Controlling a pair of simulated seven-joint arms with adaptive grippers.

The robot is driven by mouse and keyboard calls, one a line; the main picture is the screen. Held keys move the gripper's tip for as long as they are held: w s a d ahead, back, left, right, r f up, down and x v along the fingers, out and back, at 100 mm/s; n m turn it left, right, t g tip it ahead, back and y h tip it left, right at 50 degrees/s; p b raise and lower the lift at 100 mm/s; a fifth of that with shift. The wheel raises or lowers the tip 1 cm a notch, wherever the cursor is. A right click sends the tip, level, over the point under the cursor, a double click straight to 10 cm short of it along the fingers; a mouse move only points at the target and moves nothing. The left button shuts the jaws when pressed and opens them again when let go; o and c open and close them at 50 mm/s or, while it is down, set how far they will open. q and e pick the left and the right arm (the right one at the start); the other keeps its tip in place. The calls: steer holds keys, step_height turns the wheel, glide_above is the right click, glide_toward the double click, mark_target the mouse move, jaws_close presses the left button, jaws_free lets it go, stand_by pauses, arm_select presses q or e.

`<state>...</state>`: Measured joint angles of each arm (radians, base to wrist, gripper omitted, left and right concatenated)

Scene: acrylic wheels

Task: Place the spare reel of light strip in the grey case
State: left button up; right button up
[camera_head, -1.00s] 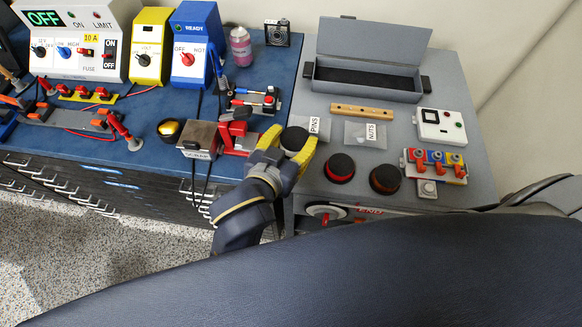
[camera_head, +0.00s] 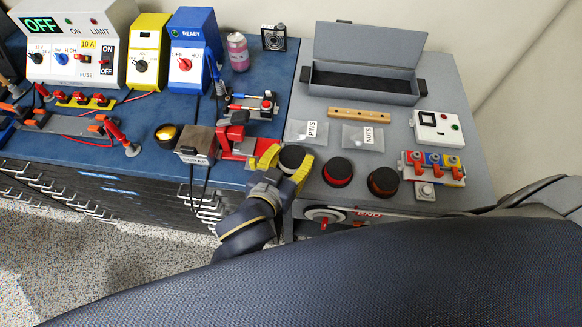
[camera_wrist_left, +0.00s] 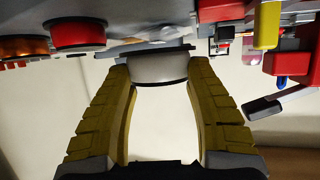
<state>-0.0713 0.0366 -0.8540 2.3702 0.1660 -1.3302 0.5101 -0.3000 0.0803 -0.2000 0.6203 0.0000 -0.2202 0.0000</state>
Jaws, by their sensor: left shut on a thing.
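A reel with a dark top and pale side (camera_head: 292,156) sits between the yellow fingers of my left gripper (camera_head: 287,161), at the near left edge of the grey bench top. In the left wrist view the pale reel (camera_wrist_left: 158,68) is gripped between both fingertips (camera_wrist_left: 158,75). I cannot tell whether it touches the surface. A red-sided reel (camera_head: 338,171) and an orange-brown-sided reel (camera_head: 383,181) stand to its right on the grey top. The grey case (camera_head: 362,91) is at the back, its lid open and its dark inside empty. My right gripper is out of view.
Bags labelled PINS (camera_head: 307,132) and NUTS (camera_head: 363,138) and a wooden strip (camera_head: 358,115) lie between the reels and the case. A red tool (camera_head: 236,145) stands close left of the gripper. A white box (camera_head: 437,127) and a coloured switch block (camera_head: 432,168) are at right.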

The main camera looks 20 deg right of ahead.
mark_target(288, 175)
arm_select(q)
steer(key=shift+f, duration=2.3)
steer(key=o, duration=1.3)
steer(key=shift+f, duration=0.1)
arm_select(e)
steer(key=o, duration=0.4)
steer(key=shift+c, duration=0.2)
arm_select(q)
steer(key=v, duration=0.7)
steer(key=shift+s+a, duration=0.1)
steer(key=shift+s, duration=0.1)
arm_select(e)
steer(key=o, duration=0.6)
